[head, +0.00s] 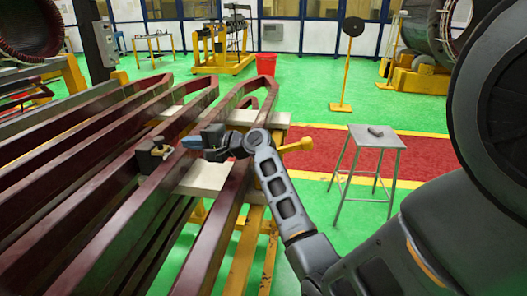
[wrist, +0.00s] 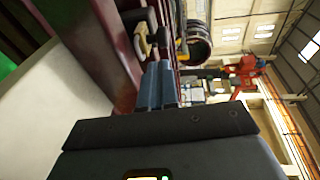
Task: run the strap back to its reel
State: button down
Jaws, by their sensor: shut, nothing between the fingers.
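My gripper (head: 188,143) is shut with its blue fingers together and nothing between them. It hovers over the maroon coil bars, pointing left in the head view. Its fingers (wrist: 160,72) also show in the wrist view. A small black block with a yellowish part (head: 152,156) sits on a coil bar just left of the fingertips; it may be the reel. In the wrist view a black and cream piece (wrist: 142,34) lies just beyond the fingertips, apart from them as far as I can tell. I cannot make out a strap in either view.
Long maroon coil bars (head: 110,190) fill the left, resting on pale boards (head: 205,178) over a yellow stand. A metal stool (head: 376,137) with a small dark item stands to the right. A red bucket (head: 266,64) stands behind.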

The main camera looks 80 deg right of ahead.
aim_at(162, 140)
jog(key=w, duration=0.6)
jog(key=shift+w+a, duration=0.3)
jog(key=shift+w, duration=0.15)
jog(key=shift+r, duration=0.15)
jog(key=shift+a, duration=0.1)
